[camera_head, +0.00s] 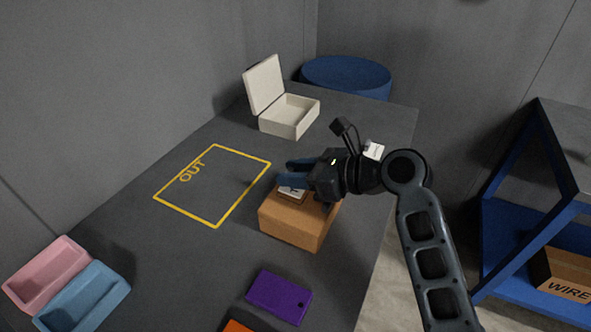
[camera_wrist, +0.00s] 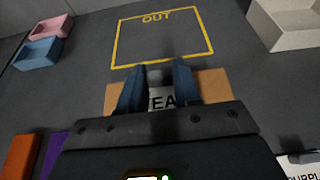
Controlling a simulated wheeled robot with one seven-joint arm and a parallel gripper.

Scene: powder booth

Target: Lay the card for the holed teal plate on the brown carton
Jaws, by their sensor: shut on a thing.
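The brown carton (camera_head: 294,231) stands on the grey table in the head view; it also shows behind the fingers in the wrist view (camera_wrist: 208,82). My gripper (camera_head: 289,172) is over the carton's top, its blue fingers shut on a white card (camera_head: 292,194). In the wrist view the card (camera_wrist: 161,101) sits between the fingers (camera_wrist: 167,68), with the letters "EA" readable and the rest hidden. The card is at or just above the carton's top; I cannot tell if it touches. No teal plate is visible.
A yellow OUT outline (camera_head: 213,227) encloses bare table. A cream open-lidded box (camera_head: 285,127) stands behind. Pink (camera_head: 45,272) and blue (camera_head: 85,300) trays are front left. A holed purple plate (camera_head: 277,294) and an orange piece (camera_head: 237,326) lie in front. Another card (camera_wrist: 300,168) reads "PURPL".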

